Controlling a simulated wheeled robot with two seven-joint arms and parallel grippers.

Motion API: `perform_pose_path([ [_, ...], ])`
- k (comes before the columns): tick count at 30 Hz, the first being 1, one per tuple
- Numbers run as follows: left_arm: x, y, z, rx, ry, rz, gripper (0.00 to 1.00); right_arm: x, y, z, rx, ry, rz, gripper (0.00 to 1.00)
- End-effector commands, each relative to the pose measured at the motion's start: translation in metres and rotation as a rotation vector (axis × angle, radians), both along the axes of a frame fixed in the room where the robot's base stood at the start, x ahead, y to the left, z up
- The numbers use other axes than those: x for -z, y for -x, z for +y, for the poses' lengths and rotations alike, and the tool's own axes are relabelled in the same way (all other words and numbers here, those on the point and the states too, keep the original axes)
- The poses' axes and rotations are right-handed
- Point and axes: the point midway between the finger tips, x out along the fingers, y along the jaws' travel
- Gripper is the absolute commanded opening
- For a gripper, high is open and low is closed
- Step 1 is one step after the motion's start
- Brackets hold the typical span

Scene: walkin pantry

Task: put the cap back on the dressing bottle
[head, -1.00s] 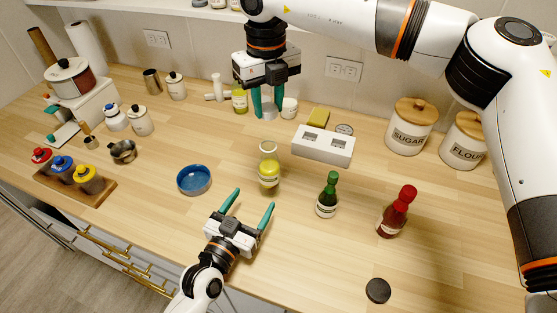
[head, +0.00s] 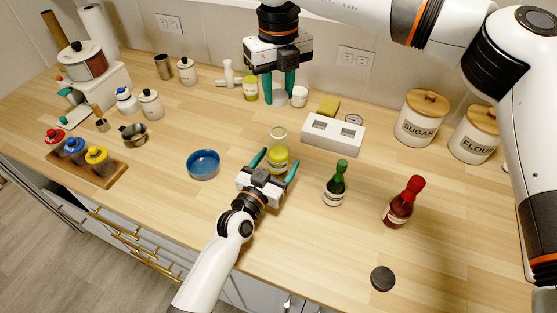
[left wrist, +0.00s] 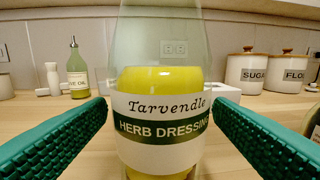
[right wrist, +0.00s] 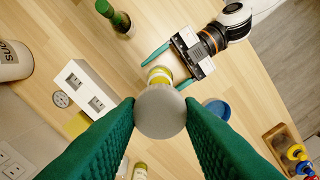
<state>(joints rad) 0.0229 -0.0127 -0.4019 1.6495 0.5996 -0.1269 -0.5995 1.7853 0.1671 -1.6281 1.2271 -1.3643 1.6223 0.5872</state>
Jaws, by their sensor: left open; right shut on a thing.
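The dressing bottle (head: 279,158) stands upright and uncapped on the counter, with yellow dressing inside. In the left wrist view its label reads herb dressing (left wrist: 160,125), and the bottle is between my left fingers with gaps at both sides. My left gripper (head: 278,165) is open around it, low on the counter. My right gripper (head: 281,88) is shut on a grey round cap (head: 279,98), raised behind the bottle near the wall. The cap (right wrist: 161,112) fills the space between the fingertips in the right wrist view and partly overlaps the bottle (right wrist: 160,76) there.
A blue bowl (head: 203,165) is left of the bottle. A green-capped bottle (head: 336,185) and a red sauce bottle (head: 398,205) stand to the right. A white block with two openings (head: 332,135) is behind. A dark disc (head: 382,278) lies at the front right.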

Motion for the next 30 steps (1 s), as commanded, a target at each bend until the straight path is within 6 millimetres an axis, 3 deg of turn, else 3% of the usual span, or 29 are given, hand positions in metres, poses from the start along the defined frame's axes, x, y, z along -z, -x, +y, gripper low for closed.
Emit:
perform_pose_path([
  [6,0.0,-0.019,-0.01,-0.001,0.002,0.001,0.76,0.0,0.0,0.0,0.0,0.0,0.0,0.12],
  [17,0.0,-0.022,-0.011,-0.001,0.001,0.0,0.76,0.0,0.0,0.0,0.0,0.0,0.0,0.12],
  [30,0.0,-0.022,-0.011,-0.001,0.0,0.001,0.09,0.0,0.0,0.0,0.0,0.0,0.0,0.12],
])
